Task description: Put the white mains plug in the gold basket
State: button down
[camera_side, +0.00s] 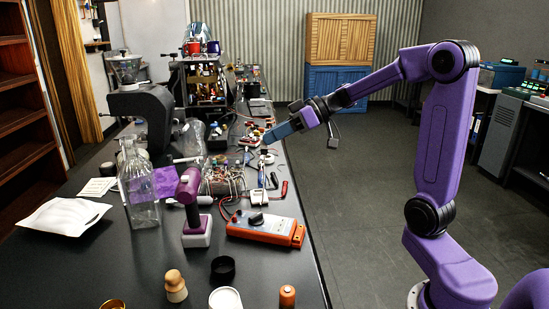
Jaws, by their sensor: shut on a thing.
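My gripper (293,124) is at the end of the purple arm, above the far right edge of the black bench. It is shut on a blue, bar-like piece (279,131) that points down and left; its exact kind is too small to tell. A small white block (260,197) lies on the bench beyond the orange meter, among leads; it may be the white mains plug, but I cannot be sure. The gripper is above and beyond it, apart from it.
An orange meter (265,228), a purple and white device (192,210) and a glass bottle (138,185) stand mid-bench. A black ring (223,268), a wooden tamper (175,286) and a white lid (225,299) are nearer. Wires clutter the far side.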

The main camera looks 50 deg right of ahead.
jog(key=w+a, duration=0.5)
jog(key=a, duration=0.4)
jog(key=n+g+y, duration=0.1)
jog(key=n+g, duration=0.1)
send_over(124, 306)
notch_tip(124, 306, down, 11)
jog(key=shift+f, duration=5.45)
jog(key=c, duration=0.7)
grip_release()
